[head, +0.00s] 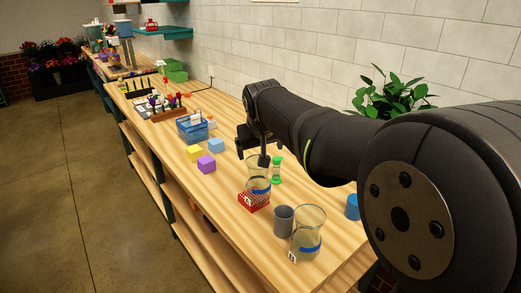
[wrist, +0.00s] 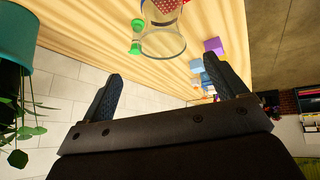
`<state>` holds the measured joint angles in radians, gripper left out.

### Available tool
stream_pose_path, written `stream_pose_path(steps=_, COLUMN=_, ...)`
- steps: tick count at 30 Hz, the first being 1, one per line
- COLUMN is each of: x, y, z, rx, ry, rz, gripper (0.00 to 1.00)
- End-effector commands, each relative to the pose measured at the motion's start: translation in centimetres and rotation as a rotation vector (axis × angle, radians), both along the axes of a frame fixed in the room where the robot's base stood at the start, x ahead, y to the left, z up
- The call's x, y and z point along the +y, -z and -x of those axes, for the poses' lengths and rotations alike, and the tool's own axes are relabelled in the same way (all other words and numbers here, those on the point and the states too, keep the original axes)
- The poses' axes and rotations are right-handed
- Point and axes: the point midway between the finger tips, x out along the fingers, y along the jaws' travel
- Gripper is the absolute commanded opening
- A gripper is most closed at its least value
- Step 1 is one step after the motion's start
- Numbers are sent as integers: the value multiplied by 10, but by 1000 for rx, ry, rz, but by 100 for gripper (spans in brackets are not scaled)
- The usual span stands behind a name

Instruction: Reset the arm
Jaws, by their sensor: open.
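My gripper (wrist: 170,92) is open, its two dark fingers spread apart with nothing between them in the wrist view. In the head view my gripper (head: 254,152) is above the wooden bench, close to a clear glass (head: 257,174) with a blue band. That glass stands on or right at a red patterned block (head: 254,201). In the wrist view the glass (wrist: 163,40) lies beyond the fingertips, apart from them. In the head view I cannot tell whether the gripper overlaps the glass or only passes behind it.
A green hourglass-shaped item (head: 277,170) stands close by. A grey cup (head: 284,221), another glass (head: 307,235) and a blue cup (head: 352,207) are nearer. Yellow (head: 195,153), purple (head: 206,164) and blue (head: 216,146) cubes and a blue basket (head: 192,128) stand farther back. A tiled wall (head: 300,45) bounds the bench.

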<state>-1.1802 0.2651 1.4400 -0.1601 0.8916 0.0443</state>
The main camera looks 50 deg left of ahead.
Motion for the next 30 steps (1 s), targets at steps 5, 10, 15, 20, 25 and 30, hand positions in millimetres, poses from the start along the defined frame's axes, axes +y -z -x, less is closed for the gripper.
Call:
stream_pose_path(steps=5, x=1, y=2, z=-1, rx=0, ry=0, rz=0, gripper=90)
stream_pose_path(steps=10, x=8, y=16, z=-6, rx=1, ry=0, rz=3, gripper=90)
stream_pose_path(steps=15, x=21, y=43, z=-16, rx=2, ry=1, rz=4, gripper=90)
stream_pose_path(steps=20, x=35, y=70, z=-26, rx=2, ry=1, rz=4, gripper=90)
stream_pose_path(steps=25, x=49, y=96, z=-35, rx=1, ry=0, rz=2, gripper=90)
stream_pose_path(steps=30, x=53, y=89, z=-38, rx=-2, ry=0, rz=-5, gripper=90)
